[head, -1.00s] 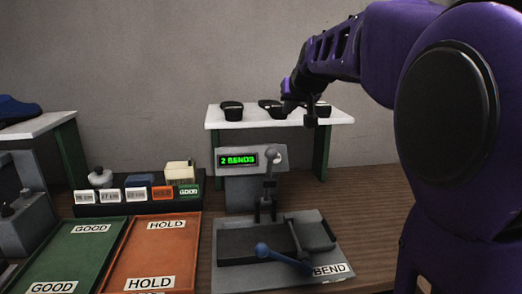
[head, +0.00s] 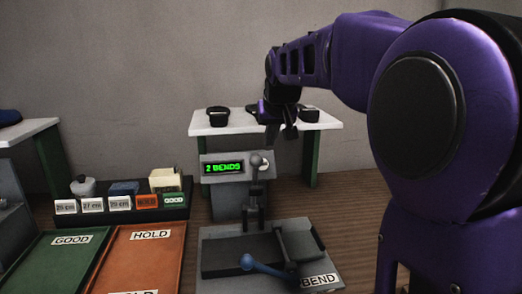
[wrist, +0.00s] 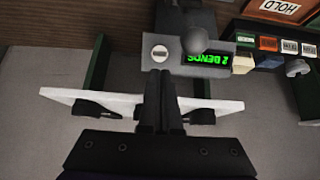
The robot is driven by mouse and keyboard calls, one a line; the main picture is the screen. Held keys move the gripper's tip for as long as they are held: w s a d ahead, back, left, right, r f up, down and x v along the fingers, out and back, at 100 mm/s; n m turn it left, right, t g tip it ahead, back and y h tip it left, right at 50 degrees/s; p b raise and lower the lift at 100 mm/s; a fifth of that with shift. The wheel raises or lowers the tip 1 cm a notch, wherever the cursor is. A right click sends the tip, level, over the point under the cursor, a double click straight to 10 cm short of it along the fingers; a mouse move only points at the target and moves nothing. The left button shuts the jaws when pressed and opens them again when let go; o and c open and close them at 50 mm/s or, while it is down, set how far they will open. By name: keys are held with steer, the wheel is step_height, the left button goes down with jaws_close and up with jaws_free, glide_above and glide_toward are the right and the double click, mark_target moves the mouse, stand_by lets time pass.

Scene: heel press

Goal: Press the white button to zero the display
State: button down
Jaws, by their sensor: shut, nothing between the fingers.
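The white button (head: 265,164) is a small round disc to the right of the green-lit display (head: 224,168), which reads "2 BENDS". Both sit on a grey head above the bending press (head: 265,254). In the head view a grey ball knob partly overlaps the button's left side. My gripper (head: 281,137) is shut and empty, and appears above and slightly right of the button. In the wrist view the shut fingers (wrist: 160,82) point at the button (wrist: 160,53), with the display (wrist: 208,59) upside down beside it. I cannot tell the exact gap; no contact shows.
A grey ball-topped lever (wrist: 200,40) stands close to the button. A blue-knobbed handle (head: 247,262) crosses the press base. A white shelf (head: 200,128) with black items is behind. Green (head: 45,262) and orange (head: 118,262) trays and a labelled rack (head: 120,208) lie left.

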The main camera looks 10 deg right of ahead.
mark_target(263, 165)
steer(key=x, duration=1.2)
steer(key=shift+w+r+b, duration=0.15)
steer(key=shift+w+b, duration=0.2)
steer(key=shift+b, duration=0.05)
steer(key=shift+w+f, duration=0.25)
steer(key=shift+w, duration=0.15)
